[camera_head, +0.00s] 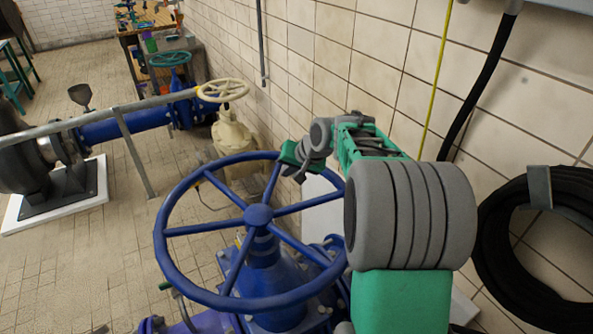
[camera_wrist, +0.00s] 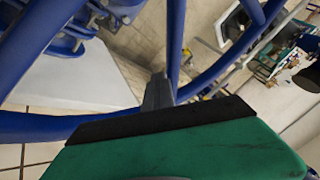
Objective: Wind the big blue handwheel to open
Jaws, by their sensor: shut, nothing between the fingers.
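The big blue handwheel (camera_head: 258,216) fills the middle of the head view, on a blue valve body (camera_head: 265,268). Its rim and spokes show whole, except where my arm covers part of the right side. My gripper (camera_head: 290,158) is at the far rim, near where a spoke meets it. In the wrist view, my shut dark fingers (camera_wrist: 158,92) point at the wheel beside a blue spoke (camera_wrist: 176,40), with the rim crossing behind them. Nothing is held between them. I cannot tell whether they touch the wheel.
A tiled wall runs close along the right, with a coiled black hose (camera_head: 535,240) hanging on it. A cream valve with a pale handwheel (camera_head: 223,90) stands beyond the blue wheel. A grey railing (camera_head: 125,107) crosses the left. Open tiled floor (camera_head: 80,245) lies at left.

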